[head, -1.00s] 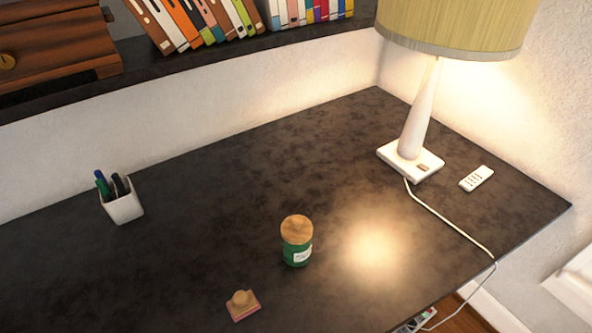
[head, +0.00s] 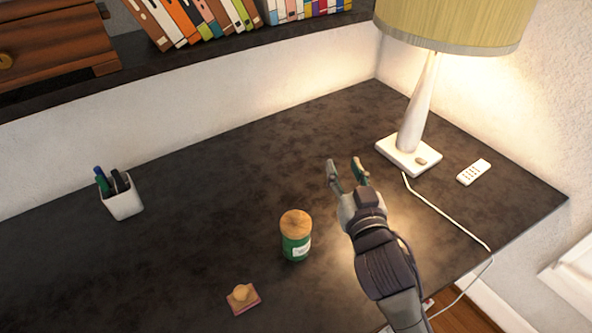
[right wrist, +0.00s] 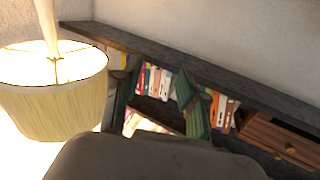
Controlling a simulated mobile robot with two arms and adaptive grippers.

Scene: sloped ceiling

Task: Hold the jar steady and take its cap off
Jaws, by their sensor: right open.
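A green jar (head: 296,247) with a pale label stands upright on the dark table. Its round wooden cap (head: 296,223) sits on top. My right gripper (head: 346,166) is open and empty, above the table to the right of the jar and apart from it. In the right wrist view its two green-tipped fingers (right wrist: 155,98) point toward the bookshelf, with nothing between them. The jar is not in the right wrist view. My left gripper is in neither view.
A wooden-knobbed stamp (head: 242,298) lies left of and nearer than the jar. A pen cup (head: 123,200) stands at the left. A lit lamp (head: 408,155), its cord (head: 445,217) and a remote (head: 474,172) are at the right. The table's middle back is clear.

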